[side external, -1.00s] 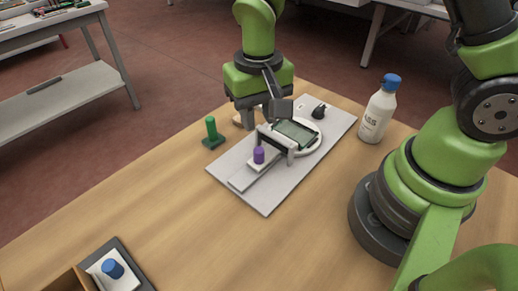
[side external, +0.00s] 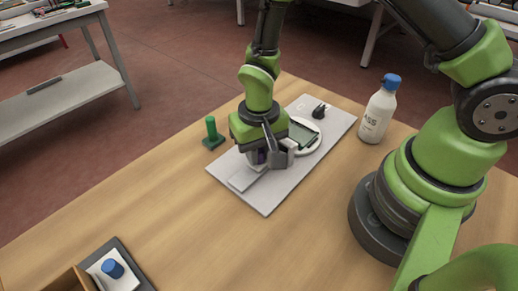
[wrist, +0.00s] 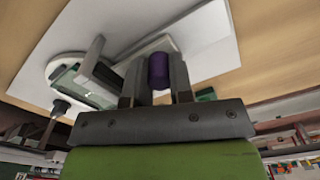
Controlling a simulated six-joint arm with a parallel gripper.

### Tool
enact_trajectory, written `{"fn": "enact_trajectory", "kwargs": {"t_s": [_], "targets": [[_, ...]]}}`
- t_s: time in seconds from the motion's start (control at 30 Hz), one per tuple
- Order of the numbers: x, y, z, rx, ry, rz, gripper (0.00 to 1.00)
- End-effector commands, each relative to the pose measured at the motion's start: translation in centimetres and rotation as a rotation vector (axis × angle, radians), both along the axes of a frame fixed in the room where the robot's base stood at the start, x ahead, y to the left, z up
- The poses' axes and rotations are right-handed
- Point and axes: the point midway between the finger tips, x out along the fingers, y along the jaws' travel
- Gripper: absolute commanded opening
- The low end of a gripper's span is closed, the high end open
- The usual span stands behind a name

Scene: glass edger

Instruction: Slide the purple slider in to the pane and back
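The purple slider (wrist: 158,70) has an upright purple knob on a pale rail (side external: 250,178); in the side view the gripper mostly hides it. My gripper (wrist: 157,84) is down over the slider, one finger on each side of the knob. The fingers look close to the knob, but whether they press on it cannot be told. The dark green glass pane (side external: 303,132) lies on a round white turntable (side external: 319,140) just beyond the gripper. The pane also shows in the wrist view (wrist: 98,90), partly behind a grey bridge bar (wrist: 100,68).
The grey base plate (side external: 266,206) carries the fixture. A green post (side external: 211,130) stands left of it, a white bottle with blue cap (side external: 378,112) to the right. A tray with a blue-topped piece (side external: 112,269) sits at front left. The table's middle front is clear.

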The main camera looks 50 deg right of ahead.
Motion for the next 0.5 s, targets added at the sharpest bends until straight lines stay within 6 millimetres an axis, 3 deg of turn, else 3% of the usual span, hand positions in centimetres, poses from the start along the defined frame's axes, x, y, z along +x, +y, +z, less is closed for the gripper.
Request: {"fn": "enact_trajectory", "kwargs": {"t_s": [0.03, 0.07, 0.27, 0.5], "targets": [[0.0, 0.0, 0.0, 0.0, -0.001, 0.001, 0.07], [0.0, 0.0, 0.0, 0.0, -0.001, 0.001, 0.0], [0.1, 0.4, 0.0, 0.001, -0.001, 0.003, 0.0], [0.1, 4.2, 0.0, 0.0, -0.001, 0.007, 0.0]]}}
